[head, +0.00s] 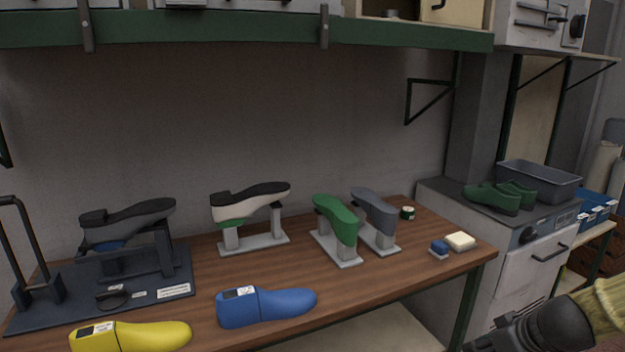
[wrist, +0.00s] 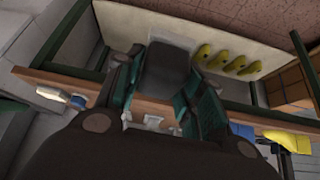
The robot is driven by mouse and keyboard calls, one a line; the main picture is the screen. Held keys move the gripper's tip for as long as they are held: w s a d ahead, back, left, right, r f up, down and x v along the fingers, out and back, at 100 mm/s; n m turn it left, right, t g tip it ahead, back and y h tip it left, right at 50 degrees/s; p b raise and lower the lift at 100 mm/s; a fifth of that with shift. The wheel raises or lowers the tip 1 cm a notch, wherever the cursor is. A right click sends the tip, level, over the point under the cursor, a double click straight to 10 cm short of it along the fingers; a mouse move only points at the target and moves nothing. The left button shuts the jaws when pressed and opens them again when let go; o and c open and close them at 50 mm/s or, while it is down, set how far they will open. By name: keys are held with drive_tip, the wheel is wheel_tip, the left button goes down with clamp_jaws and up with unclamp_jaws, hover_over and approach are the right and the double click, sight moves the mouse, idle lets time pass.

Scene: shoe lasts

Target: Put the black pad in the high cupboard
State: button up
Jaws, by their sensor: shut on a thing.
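In the wrist view my gripper (wrist: 157,88) is shut on a dark, block-like thing that looks like the black pad (wrist: 166,68). It sits between the two greenish fingers, and its near part is hidden by the gripper. The gripper's fingers do not show in the head view. In the head view a pale wooden cupboard (head: 460,12), cut off by the top edge, stands on the green-edged high shelf. An opening beside its handled panel shows a small grey thing inside.
The wooden bench (head: 370,290) holds several shoe lasts and soles on stands, a blue last (head: 265,307) and a yellow last (head: 130,337). The high shelf's green edge (head: 400,37) overhangs the bench.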

drive_tip(key=w+a+f+m+h, duration=0.15)
drive_tip(key=w+a+f, duration=0.35)
drive_tip(key=a, duration=0.5)
drive_tip(key=w+a+f+m+h, duration=0.1)
drive_tip(key=w+a+f+m, duration=0.15)
drive_tip(key=a+f, duration=0.55)
drive_tip(key=s+a+f, duration=0.2)
drive_tip(key=s+f, duration=0.2)
drive_tip(key=f, duration=0.1)
drive_tip(key=shift+s, duration=0.4)
drive_tip(key=shift+y, duration=0.25)
